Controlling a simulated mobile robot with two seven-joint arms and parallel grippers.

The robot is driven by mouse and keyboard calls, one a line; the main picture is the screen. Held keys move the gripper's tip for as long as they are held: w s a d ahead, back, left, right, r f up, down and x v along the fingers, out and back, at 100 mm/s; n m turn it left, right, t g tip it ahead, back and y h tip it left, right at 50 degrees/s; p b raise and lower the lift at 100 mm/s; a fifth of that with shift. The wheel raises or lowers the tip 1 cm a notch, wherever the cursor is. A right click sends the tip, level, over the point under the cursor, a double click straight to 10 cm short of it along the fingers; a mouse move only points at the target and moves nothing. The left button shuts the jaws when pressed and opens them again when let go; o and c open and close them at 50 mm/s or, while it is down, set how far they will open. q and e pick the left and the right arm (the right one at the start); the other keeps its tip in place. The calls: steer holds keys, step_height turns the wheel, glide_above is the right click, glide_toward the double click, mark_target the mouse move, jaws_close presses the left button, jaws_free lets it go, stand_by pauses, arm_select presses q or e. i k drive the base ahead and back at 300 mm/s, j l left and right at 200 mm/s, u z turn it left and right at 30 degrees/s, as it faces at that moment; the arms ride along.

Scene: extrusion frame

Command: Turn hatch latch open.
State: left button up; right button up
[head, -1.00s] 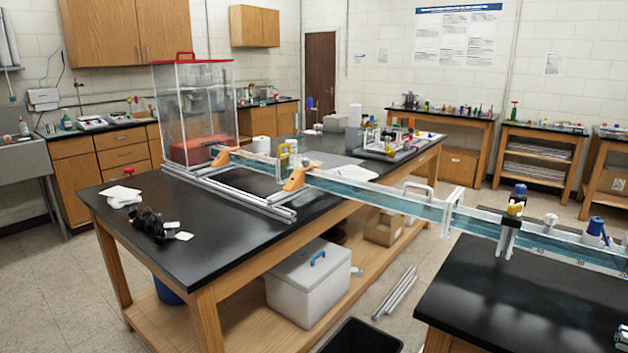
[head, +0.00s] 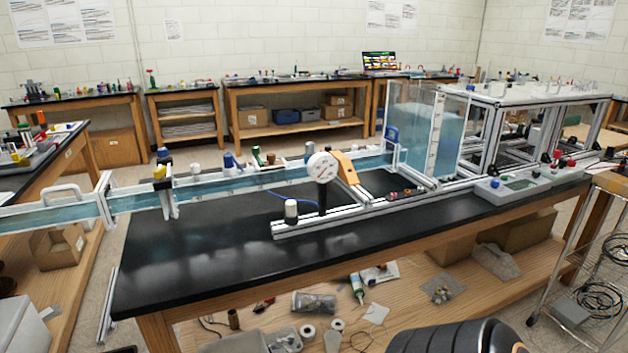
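An aluminium extrusion frame (head: 494,138) with a pale top panel (head: 530,90) stands on the right part of the black bench. I cannot make out a hatch or its latch on it at this distance. Neither of my grippers shows in the head view, so their state is hidden.
A long clear water channel (head: 240,183) runs across the black bench (head: 210,255) to a clear tank (head: 410,120). A dial gauge (head: 322,167) and a grey control box (head: 525,185) stand on the bench. A wire rack (head: 560,255) stands at the right.

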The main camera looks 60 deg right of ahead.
mark_target(255, 150)
steer(key=z, duration=2)
